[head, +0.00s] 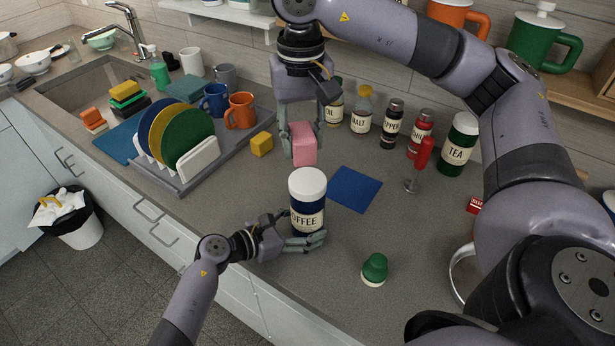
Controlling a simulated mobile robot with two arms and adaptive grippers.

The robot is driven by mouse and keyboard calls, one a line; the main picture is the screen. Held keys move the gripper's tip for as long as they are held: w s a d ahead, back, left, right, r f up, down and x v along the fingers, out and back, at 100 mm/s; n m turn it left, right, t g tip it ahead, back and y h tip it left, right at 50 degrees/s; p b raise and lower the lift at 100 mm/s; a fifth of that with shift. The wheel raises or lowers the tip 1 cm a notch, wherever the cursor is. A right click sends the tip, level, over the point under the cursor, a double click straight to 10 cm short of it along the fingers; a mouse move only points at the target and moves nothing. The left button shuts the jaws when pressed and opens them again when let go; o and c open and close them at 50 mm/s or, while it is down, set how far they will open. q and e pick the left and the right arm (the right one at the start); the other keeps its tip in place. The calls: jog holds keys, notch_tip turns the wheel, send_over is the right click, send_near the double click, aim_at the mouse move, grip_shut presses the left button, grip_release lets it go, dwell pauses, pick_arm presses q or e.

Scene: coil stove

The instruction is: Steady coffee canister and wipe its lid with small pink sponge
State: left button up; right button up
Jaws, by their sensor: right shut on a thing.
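The coffee canister (308,203) stands upright on the counter, dark blue with a white lid (307,182) and a label reading "COFFEE", partly covered. My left gripper (290,228) is low at its left side. One finger lies across the front of its base and the other reaches toward its far left side; I cannot tell whether they press on it. My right gripper (302,138) points down and is shut on the small pink sponge (304,150). The sponge is behind the canister in the picture, apart from the lid.
A blue cloth (354,189) lies right of the canister. A green-capped jar (374,269) stands in front right. A yellow sponge (262,144), a dish rack (178,187) and mugs are at left. Spice bottles (392,125), a red-handled tool (421,160) and a tea canister (459,145) line the back.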

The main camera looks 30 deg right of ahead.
pick_arm(q)
jog(key=shift+o, duration=1.3)
jog(key=v, duration=1.2)
